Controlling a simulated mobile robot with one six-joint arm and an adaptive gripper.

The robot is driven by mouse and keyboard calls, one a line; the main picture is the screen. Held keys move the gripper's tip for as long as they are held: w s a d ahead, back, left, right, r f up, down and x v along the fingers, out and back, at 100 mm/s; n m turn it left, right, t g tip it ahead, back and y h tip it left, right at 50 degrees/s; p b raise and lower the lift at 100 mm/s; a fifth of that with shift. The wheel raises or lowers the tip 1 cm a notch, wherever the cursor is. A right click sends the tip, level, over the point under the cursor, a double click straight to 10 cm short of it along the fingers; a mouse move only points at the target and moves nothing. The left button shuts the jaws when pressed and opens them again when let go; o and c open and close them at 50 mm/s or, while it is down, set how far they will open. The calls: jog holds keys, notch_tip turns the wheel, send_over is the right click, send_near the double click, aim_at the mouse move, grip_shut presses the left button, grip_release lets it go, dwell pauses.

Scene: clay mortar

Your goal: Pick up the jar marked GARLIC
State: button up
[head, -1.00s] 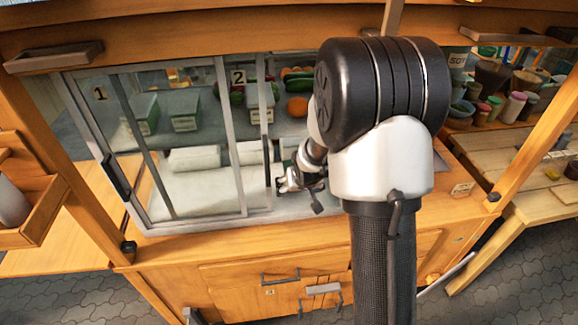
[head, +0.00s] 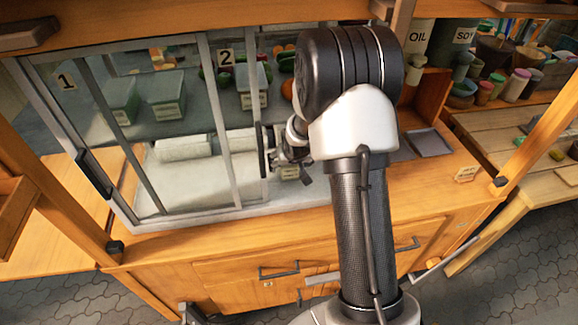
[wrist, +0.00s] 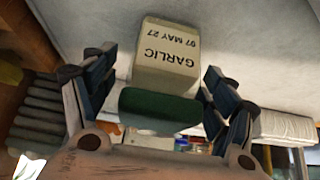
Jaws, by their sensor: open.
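The GARLIC jar (wrist: 167,50) shows in the wrist view as a pale box-shaped jar with a green lid (wrist: 158,107). Its label reads upside down there, with "07 MAY 27" beside the name. My gripper (wrist: 160,78) is open, with one dark finger on each side of the jar and its lid. Visible gaps separate the fingers from the jar. In the head view my gripper (head: 280,152) is at the opening right of the sliding glass panels. A small labelled jar (head: 290,173) sits just below it, partly hidden; its label is too small to read.
Sliding glass door 2 (head: 225,58) and its metal frame stand close left of my gripper. Behind the glass are labelled green-lidded containers (head: 165,95) and white rolls (head: 183,148). OIL (head: 418,40) and SOY (head: 462,38) containers stand right. A dark tray (head: 430,143) lies on the counter.

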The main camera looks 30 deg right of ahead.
jog(key=shift+w+f, duration=0.1)
jog(key=shift+c, duration=0.6)
jog(key=c, duration=1.3)
jog(key=shift+o, duration=0.2)
